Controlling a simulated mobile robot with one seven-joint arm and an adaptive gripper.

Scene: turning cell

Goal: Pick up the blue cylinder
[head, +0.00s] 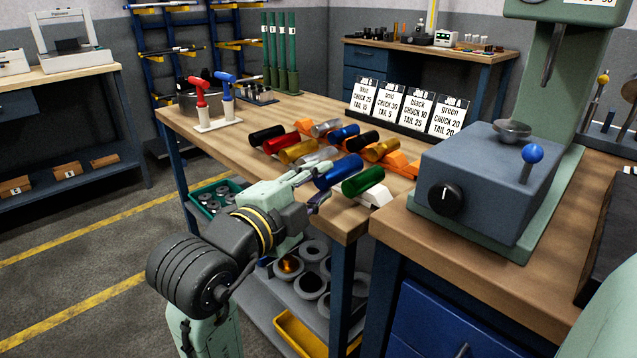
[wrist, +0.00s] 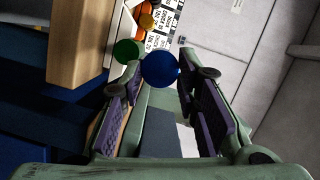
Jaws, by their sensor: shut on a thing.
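A blue cylinder (head: 337,172) lies on its side above the near end of the workbench in the head view. My gripper (head: 312,186) reaches it from the front left, and its fingers are shut on the end nearest me. In the wrist view, the round blue end face (wrist: 160,69) sits between the two fingertips. I cannot tell whether the cylinder is clear of its support. A second blue cylinder (head: 344,134) lies farther back among the other cylinders.
A green cylinder (head: 363,181) is close on the right, also seen in the wrist view (wrist: 126,50). Gold (head: 298,151), black, red and silver cylinders lie behind. Label cards (head: 404,105) stand at the back. A grey-blue machine (head: 490,180) stands right.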

